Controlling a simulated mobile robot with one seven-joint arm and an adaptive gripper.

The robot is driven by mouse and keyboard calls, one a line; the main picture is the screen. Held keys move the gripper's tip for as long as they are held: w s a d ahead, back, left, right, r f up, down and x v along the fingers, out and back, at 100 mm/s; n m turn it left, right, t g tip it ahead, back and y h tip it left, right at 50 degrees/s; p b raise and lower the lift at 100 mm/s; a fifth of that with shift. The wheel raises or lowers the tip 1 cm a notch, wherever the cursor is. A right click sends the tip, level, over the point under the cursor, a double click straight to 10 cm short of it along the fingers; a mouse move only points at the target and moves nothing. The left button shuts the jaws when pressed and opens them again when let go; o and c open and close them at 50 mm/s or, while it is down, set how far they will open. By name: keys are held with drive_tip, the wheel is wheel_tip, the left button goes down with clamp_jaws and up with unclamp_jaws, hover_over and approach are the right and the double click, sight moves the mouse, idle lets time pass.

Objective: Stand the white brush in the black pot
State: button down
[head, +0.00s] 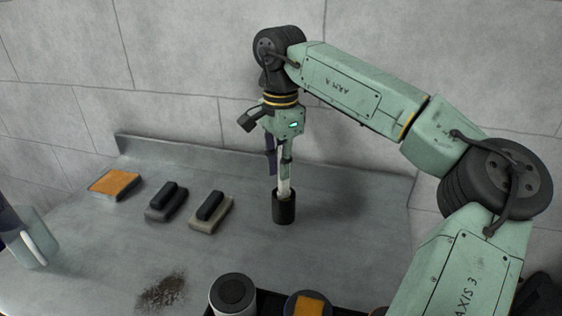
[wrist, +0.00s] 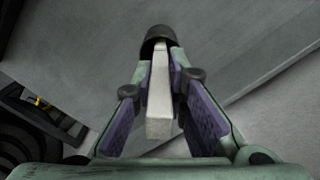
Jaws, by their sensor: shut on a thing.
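The black pot (head: 284,211) stands upright on the grey bench in the head view. The white brush (head: 284,181) is upright, and its lower end is at the pot's mouth, apparently inside it; the pot wall hides that end. My gripper (head: 280,158) is above the pot, shut on the upper part of the brush. In the wrist view the white brush (wrist: 160,95) lies between the purple finger pads of my gripper (wrist: 160,88), with the black pot (wrist: 159,36) at its far end. I cannot tell whether the brush touches the pot's floor.
Two block brushes, one dark (head: 166,203) and one beige and black (head: 211,213), and an orange-topped pad (head: 114,184) lie left of the pot. A glass jug (head: 27,244) stands far left. Dark debris (head: 163,292) and a grey canister (head: 233,295) are nearer. Bench right of the pot is clear.

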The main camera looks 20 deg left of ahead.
drive_tip(key=c, duration=1.5)
unclamp_jaws()
drive_tip(key=shift+r, duration=0.1)
wheel_tip(320, 180, up, 12)
drive_tip(key=shift+f, duration=0.1)
